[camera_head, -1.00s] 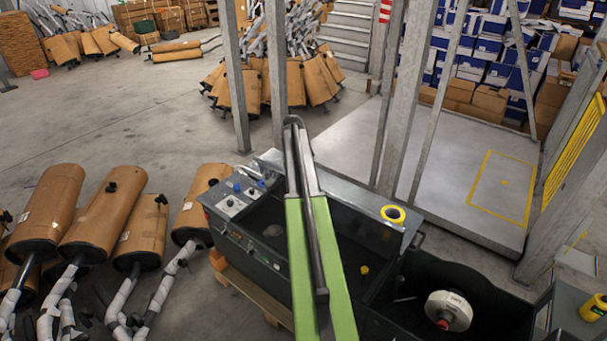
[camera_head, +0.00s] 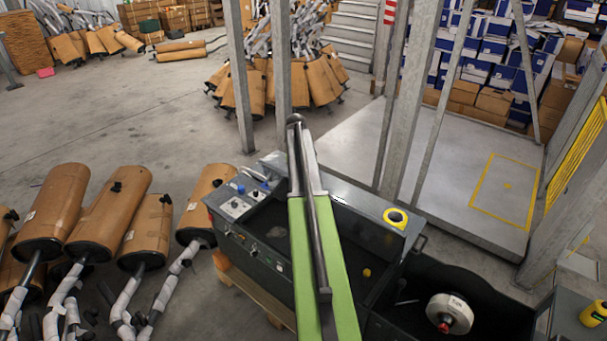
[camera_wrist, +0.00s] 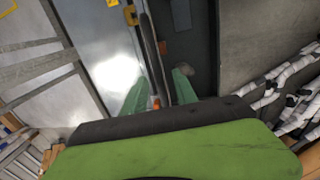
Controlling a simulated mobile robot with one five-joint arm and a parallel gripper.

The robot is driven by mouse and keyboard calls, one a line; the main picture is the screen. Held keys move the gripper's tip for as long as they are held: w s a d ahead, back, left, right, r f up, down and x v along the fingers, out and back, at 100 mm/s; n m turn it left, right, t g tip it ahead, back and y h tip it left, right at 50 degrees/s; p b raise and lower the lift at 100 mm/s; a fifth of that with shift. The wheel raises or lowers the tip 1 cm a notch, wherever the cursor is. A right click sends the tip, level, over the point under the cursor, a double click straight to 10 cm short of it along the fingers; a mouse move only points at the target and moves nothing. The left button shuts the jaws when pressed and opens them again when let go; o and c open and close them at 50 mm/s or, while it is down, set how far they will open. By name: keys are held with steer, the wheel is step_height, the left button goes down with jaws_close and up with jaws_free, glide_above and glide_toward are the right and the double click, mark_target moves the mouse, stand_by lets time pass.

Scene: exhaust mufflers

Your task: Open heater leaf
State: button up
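I cannot pick out a heater leaf for certain. A dark machine (camera_head: 265,262) with a control panel and an open black tray stands below and behind my green arm in the head view. In the wrist view my gripper (camera_wrist: 160,88) shows two green fingers standing apart. A dark bar with orange bits (camera_wrist: 151,50) runs between the fingers, along the edge of a grey metal surface. I cannot tell whether the fingers touch it. In the head view my arm hides the middle of the machine, and the fingertips cannot be made out.
A yellow tape roll (camera_head: 395,217) lies on the machine's right rim. A black bin (camera_head: 490,305) with a white reel stands at right. Brown mufflers (camera_head: 108,212) lie on the floor at left. Metal posts (camera_head: 410,110) rise behind the machine, beside a grey platform (camera_head: 455,180).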

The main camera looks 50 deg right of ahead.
step_height(320, 180, up, 15)
steer(key=a+p, duration=0.2)
steer(key=p, duration=1.1)
steer(key=shift+a+p, duration=0.15)
steer(key=shift+p, duration=0.25)
steer(key=w+a+f+n+b, duration=0.1)
steer(key=w+a+f+b, duration=0.2)
steer(key=a, duration=0.5)
steer(key=w+a+f+n+b, duration=0.1)
steer(key=w+a+f+b, duration=0.2)
steer(key=a, duration=0.5)
steer(key=w+a+f+n+b, duration=0.2)
steer(key=w+a+f+b, duration=0.15)
steer(key=a, duration=0.45)
steer(key=s+a+f+b, duration=0.2)
steer(key=a+f+b, duration=0.1)
steer(key=a, duration=0.7)
steer(key=s+a+f+b, duration=0.2)
steer(key=a, duration=0.8)
steer(key=s+a+f+m+y+b, duration=0.1)
steer(key=s+a+m, duration=0.3)
steer(key=s+a, duration=0.6)
steer(key=s+f+b, duration=0.1)
steer(key=s, duration=0.1)
steer(key=shift+s+a+f+m+y, duration=0.15)
steer(key=shift+s+a+m+y, duration=0.15)
steer(key=shift+s+a+m, duration=0.1)
